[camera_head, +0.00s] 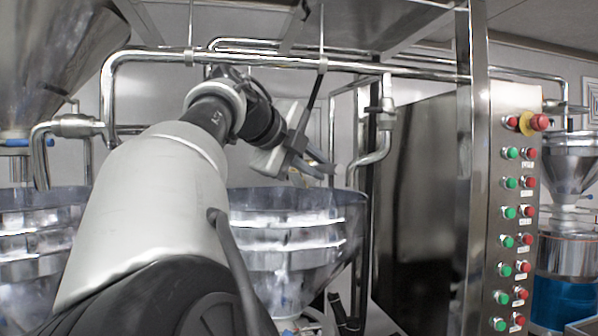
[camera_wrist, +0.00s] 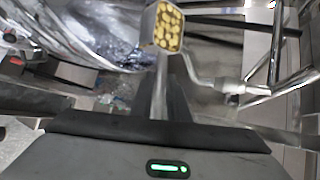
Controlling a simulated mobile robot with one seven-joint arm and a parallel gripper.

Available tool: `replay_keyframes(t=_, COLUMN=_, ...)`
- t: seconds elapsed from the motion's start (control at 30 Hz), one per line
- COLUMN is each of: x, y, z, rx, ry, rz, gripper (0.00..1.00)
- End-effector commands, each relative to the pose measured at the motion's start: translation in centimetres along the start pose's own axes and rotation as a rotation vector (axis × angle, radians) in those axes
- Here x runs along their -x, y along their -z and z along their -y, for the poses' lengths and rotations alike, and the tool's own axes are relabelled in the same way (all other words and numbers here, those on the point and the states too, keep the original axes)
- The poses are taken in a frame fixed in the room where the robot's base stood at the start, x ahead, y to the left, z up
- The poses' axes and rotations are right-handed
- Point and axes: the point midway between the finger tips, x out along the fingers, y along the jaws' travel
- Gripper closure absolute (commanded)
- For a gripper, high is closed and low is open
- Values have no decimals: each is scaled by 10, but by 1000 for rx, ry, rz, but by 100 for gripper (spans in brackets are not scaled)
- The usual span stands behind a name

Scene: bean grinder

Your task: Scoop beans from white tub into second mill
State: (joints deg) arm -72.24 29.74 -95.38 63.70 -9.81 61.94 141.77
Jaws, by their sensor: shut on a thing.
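My gripper (camera_head: 308,165) is raised above the rim of a large steel hopper in the head view. It is shut on the scoop's handle (camera_wrist: 160,95). In the wrist view the scoop (camera_wrist: 150,28) is full of yellowish beans and extends away from my gripper. The steel hopper (camera_head: 285,235) with a conical body stands behind my arm; in the wrist view a shiny curved metal wall (camera_wrist: 95,25), likely this hopper, lies to the left of the scoop. Another steel hopper (camera_head: 30,235) is partly hidden at the left by my arm. I cannot see a white tub.
A steel control panel (camera_head: 515,215) with green and red buttons stands at the right. Steel pipes (camera_head: 400,68) run across above the hoppers, close to my arm. Another mill with a blue vessel (camera_head: 568,275) stands at the far right.

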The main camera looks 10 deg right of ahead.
Motion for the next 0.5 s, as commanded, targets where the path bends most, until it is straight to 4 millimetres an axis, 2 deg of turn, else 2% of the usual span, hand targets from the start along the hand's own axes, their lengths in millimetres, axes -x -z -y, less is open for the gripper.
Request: replay_keyframes(t=0.5, x=-2, y=1, z=-13, rx=60, ry=145, rz=-3, gripper=100)
